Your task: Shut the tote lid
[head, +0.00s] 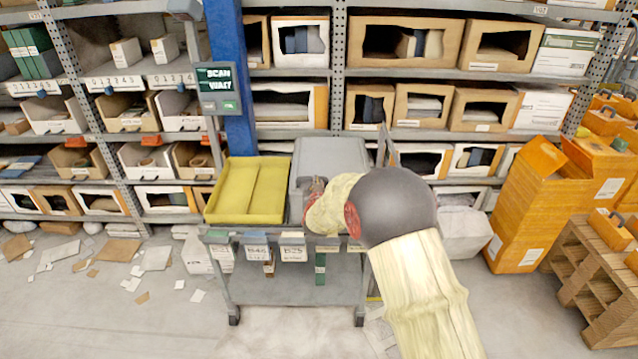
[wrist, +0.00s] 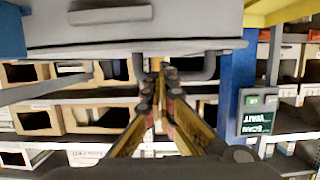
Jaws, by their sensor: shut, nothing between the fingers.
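The grey tote (head: 330,155) stands on the right of the cart top, behind my gripper. Its smooth grey upper face shows, but I cannot tell how far the lid is open. A thin grey upright panel (head: 385,147) shows at its right. In the wrist view, which is upside down, a broad grey panel with a rim (wrist: 200,22) fills the top, with two bent grey bars beside the fingertips. My gripper (head: 314,188) is shut and empty at the tote's near side, partly hidden by my arm. Its fingertips also show in the wrist view (wrist: 160,75), close to the rim; contact is unclear.
A yellow tray (head: 247,190) sits left of the tote on the grey cart (head: 290,290). A blue post (head: 228,80) with a scan screen (head: 218,90) rises behind the tray. Racks fill the back. Orange boxes (head: 525,215) and a pallet (head: 600,260) stand right. Scraps litter the left floor.

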